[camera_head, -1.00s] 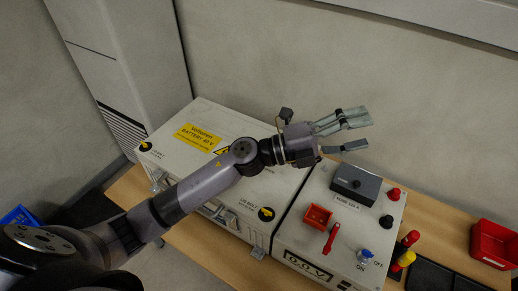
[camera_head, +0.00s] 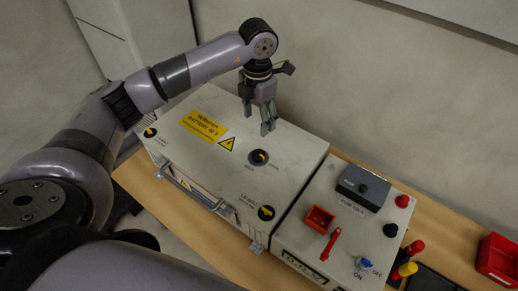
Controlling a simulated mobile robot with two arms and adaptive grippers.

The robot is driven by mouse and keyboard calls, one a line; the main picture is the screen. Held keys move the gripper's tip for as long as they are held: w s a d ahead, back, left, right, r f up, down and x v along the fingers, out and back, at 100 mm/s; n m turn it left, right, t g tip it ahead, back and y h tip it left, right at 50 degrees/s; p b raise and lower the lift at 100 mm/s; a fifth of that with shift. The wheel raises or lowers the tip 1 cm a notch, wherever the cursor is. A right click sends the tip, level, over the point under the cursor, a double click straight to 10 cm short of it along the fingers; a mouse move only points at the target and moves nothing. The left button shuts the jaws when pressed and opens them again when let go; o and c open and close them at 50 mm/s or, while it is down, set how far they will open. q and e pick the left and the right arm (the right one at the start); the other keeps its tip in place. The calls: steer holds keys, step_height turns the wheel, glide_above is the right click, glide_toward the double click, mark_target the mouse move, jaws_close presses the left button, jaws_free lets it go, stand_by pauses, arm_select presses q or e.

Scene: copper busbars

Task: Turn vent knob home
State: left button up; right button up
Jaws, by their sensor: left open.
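The vent knob (camera_head: 258,157) appears to be the round dark knob with a yellow pointer on a grey disc, on the lid of the white battery box (camera_head: 205,160). Small print beside it is too small to read. My left gripper (camera_head: 259,122) is open and empty. It points down over the rear of the lid, just behind the knob in the picture and apart from it. The whole knob shows. My right gripper is not in view.
Yellow-marked lid bolt knobs sit at the box's left (camera_head: 150,133) and front right (camera_head: 266,213). A control box (camera_head: 300,238) stands to the right with a red tray (camera_head: 319,219), red handle (camera_head: 330,244) and blue switch (camera_head: 364,264). A red bin (camera_head: 497,262) is far right.

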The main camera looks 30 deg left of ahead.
mark_target(258, 154)
arm_select(q)
step_height(258, 154, down, 15)
steer(key=p, duration=0.2)
steer(key=shift+p, duration=0.35)
steer(key=shift+c, duration=0.2)
steer(key=c, duration=1.1)
